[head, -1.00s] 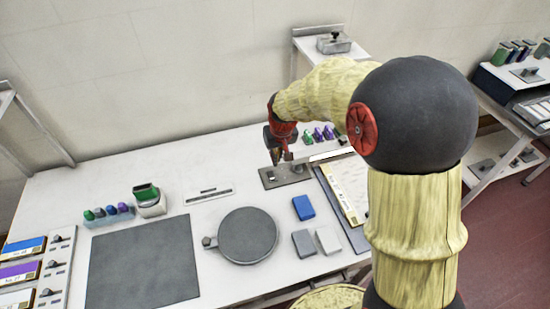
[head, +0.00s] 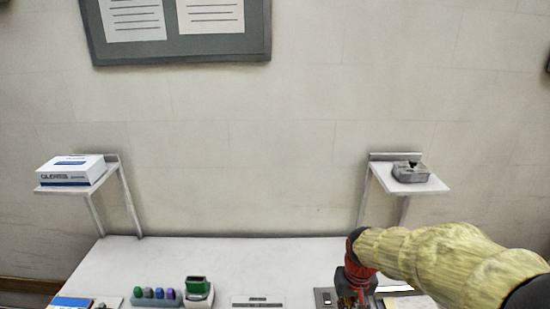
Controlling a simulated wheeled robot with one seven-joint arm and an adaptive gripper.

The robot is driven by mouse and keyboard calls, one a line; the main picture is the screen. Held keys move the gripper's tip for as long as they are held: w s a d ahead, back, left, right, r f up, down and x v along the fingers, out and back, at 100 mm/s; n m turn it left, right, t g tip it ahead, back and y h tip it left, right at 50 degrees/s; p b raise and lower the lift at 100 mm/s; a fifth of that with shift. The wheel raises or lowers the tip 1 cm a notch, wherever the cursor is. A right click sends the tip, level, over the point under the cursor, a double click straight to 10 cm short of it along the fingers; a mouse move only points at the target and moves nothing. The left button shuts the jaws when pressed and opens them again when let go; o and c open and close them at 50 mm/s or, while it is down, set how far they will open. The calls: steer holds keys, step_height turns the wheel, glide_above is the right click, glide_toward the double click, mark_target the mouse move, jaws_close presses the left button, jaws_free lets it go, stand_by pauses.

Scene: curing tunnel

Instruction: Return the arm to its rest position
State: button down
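My arm reaches in from the lower right of the head view, with its pale yellow sleeve and a red and black wrist. My gripper (head: 352,300) points down over the back right of the white table (head: 240,252), beside a grey metal plate (head: 325,298). Its fingertips are at the bottom edge of the picture and too small to tell whether they are apart. I see nothing clearly held.
A wall shelf (head: 437,184) with a grey lidded box (head: 411,172) is behind my arm. A left shelf (head: 72,187) bears a white and blue box (head: 70,169). A green stamp (head: 197,287) and a row of small coloured pieces (head: 154,294) stand on the table.

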steer(key=s+r+t, duration=0.4)
steer(key=s+r, duration=1.2)
steer(key=s, duration=0.1)
steer(key=shift+s+a+r, duration=0.2)
steer(key=shift+s+r, duration=0.1)
steer(key=shift+s, duration=0.05)
